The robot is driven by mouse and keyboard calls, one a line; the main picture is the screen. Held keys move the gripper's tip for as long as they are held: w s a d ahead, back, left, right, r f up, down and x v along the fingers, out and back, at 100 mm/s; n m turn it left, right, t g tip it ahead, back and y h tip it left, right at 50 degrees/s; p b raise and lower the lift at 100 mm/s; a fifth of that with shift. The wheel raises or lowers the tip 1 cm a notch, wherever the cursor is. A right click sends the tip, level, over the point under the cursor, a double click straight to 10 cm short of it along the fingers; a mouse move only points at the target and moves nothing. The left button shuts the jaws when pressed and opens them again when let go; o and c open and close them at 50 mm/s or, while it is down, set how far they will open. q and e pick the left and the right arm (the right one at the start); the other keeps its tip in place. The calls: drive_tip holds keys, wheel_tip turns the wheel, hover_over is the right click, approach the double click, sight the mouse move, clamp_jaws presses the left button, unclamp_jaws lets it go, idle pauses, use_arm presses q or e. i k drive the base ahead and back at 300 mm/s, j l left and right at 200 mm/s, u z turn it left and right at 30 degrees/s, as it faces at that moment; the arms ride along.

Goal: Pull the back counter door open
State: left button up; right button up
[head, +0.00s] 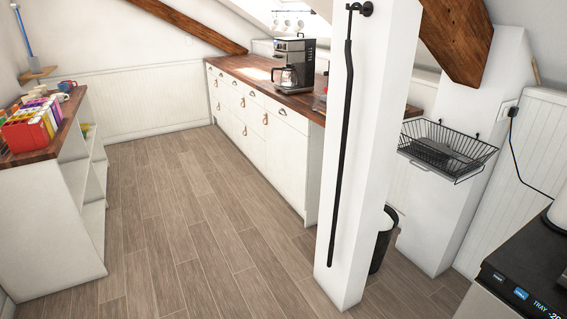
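The back counter (258,147) runs along the right side of the room, with white fronts and a brown wooden top (250,68). Its upper row has drawers with dark cup pulls. Its lower row has white doors (285,165) with small brown pulls (266,119). All the doors I see look shut, flush with the front. The counter's near right part is hidden behind a white post. Neither of my grippers is in view.
The white post (370,150) with a black rod stands before the counter's near end. A black bin (382,243) is behind it. A wire basket (445,150) hangs right. A coffee machine (292,65) stands on the counter. A shelf unit (55,215) is left. The floor between is clear.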

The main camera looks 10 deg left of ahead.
sight(288, 149)
drive_tip(key=i+j+u, duration=0.3)
drive_tip(key=i, duration=0.15)
drive_tip(key=i+j+u, duration=0.15)
drive_tip(key=i+u, duration=0.2)
drive_tip(key=i+l+u, duration=0.1)
drive_tip(key=i+u, duration=0.2)
drive_tip(key=i, duration=1.65)
drive_tip(key=i+j+z, duration=0.1)
drive_tip(key=i, duration=1.05)
